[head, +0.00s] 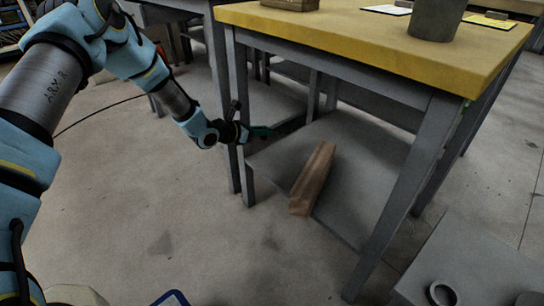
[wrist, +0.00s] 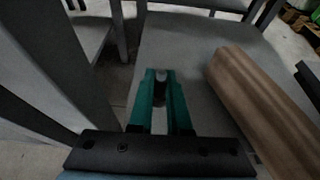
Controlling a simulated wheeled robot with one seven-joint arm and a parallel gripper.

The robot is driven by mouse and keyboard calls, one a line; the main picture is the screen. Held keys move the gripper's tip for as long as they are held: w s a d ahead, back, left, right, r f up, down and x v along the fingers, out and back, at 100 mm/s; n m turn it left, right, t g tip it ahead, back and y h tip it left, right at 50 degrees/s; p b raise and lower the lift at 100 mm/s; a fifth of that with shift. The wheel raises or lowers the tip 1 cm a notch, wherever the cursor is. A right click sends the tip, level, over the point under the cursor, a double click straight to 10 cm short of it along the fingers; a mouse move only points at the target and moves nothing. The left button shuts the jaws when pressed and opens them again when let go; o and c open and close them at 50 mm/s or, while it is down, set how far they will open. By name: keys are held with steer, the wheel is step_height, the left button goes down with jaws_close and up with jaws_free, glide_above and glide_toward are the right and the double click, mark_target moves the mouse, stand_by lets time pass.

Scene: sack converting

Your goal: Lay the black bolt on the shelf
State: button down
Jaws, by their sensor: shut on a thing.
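My gripper (wrist: 160,88) has green fingers and is shut on a small dark piece, the black bolt (wrist: 160,76), at the fingertips. In the head view my gripper (head: 264,131) reaches in past the table leg, over the left part of the shelf. The bolt is too small to make out there. The shelf (head: 375,151) is the grey lower board under the yellow-topped table, and it also shows in the wrist view (wrist: 185,45). I cannot tell the exact gap between the bolt and the shelf.
A long brown block (head: 313,178) lies on the shelf, right of my gripper. Grey table legs (head: 220,105) stand close to my arm. The tabletop (head: 370,42) overhangs the shelf. Bare shelf shows behind and right of the block. A grey surface with a ring (head: 443,293) is at lower right.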

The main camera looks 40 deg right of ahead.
steer(key=b, duration=0.2)
glide_above(265, 161)
step_height(265, 161, down, 6)
steer(key=shift+s+d+f, duration=0.1)
steer(key=shift+d, duration=0.05)
steer(key=shift+f+b, duration=0.4)
steer(key=shift+f, duration=1.45)
steer(key=shift+f, duration=0.15)
steer(key=c, duration=0.9)
jaws_free()
steer(key=shift+o, duration=0.2)
steer(key=shift+r, duration=0.2)
